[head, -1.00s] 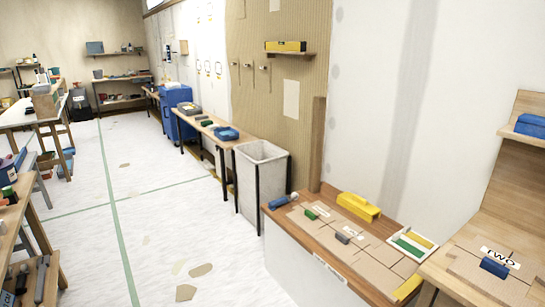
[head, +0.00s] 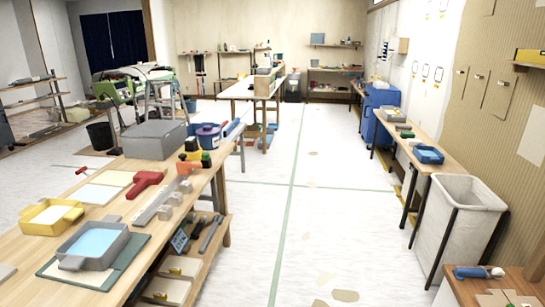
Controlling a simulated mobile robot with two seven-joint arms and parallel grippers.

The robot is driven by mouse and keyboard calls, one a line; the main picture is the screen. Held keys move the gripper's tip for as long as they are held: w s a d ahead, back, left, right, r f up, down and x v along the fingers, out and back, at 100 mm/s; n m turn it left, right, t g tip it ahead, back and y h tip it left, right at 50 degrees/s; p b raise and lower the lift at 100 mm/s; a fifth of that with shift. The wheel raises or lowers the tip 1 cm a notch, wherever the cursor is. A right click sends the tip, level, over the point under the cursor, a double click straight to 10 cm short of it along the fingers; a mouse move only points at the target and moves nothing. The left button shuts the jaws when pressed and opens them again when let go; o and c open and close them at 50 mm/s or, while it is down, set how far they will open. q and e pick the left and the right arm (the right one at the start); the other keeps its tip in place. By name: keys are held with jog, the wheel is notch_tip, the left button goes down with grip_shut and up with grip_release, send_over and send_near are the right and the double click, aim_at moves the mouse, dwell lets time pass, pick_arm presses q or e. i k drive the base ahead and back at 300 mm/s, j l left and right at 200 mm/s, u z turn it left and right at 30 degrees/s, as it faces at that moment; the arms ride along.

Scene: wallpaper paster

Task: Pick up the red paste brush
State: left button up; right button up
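On the long wooden workbench (head: 35,262) at the left lies a red tool with a wide head and a short handle (head: 147,182), which looks like the red paste brush. It lies flat beside a long grey straightedge (head: 160,203). A smaller, thin red-handled tool (head: 83,170) lies farther left, near the bench's back edge; its kind is too small to tell. Neither of my grippers is in view.
A yellow tray (head: 40,230) and a grey tray with light blue contents (head: 120,243) stand on the near bench. A grey box (head: 150,141) stands at its far end. The floor (head: 320,235) right of the bench is open, up to a pale bin (head: 453,215).

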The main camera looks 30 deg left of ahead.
aim_at(149, 175)
jog(key=i+u, duration=0.25)
jog(key=u, duration=0.15)
jog(key=i+u, duration=0.25)
jog(key=u, duration=0.15)
jog(key=i+l+u, duration=0.2)
jog(key=u, duration=0.2)
